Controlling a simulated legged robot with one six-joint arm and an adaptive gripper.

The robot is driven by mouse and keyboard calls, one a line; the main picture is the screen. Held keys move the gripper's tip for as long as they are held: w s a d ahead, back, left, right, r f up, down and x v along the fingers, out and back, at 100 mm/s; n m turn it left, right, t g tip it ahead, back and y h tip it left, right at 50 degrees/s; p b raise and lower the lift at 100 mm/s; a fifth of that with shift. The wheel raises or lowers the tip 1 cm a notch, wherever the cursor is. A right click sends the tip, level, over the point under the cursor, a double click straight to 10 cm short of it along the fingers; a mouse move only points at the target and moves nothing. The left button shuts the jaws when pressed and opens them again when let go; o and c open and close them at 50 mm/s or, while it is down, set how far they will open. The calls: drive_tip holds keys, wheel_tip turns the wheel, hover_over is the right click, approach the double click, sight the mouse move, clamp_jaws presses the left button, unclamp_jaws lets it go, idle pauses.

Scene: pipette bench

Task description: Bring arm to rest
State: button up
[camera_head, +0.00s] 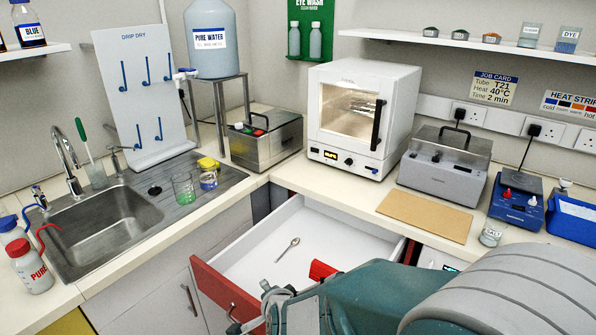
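My arm crosses the lower right of the view as large teal and grey links. Its end is low in the middle, where grey parts that look like my gripper (277,303) show in front of the open drawer. The fingertips are not clearly seen, so I cannot tell whether it is open or shut, or whether it holds anything. A red piece (322,270) shows beside the arm over the drawer; I cannot tell what it belongs to. The red-fronted drawer (245,253) is pulled out, with a spoon (288,249) lying on its white floor.
A steel sink (100,228) is at left, with a red-capped bottle (31,268) at its front. A white oven (358,118), a grey lidded bath (445,165) and a blue device (516,199) stand along the back and right. A tan board (427,215) lies on the counter.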

drive_tip(key=s+d+r+n+g, duration=0.2)
drive_tip(key=s+d+r+n, duration=0.4)
drive_tip(key=d+r, duration=0.4)
drive_tip(key=s+d+r+n+g+h, duration=0.2)
drive_tip(key=s+d+r+n+h, duration=0.1)
drive_tip(key=s+d, duration=0.8)
drive_tip(key=shift+s+d+r+n+h, duration=0.3)
drive_tip(key=shift+s+n, duration=0.3)
drive_tip(key=shift+s, duration=0.2)
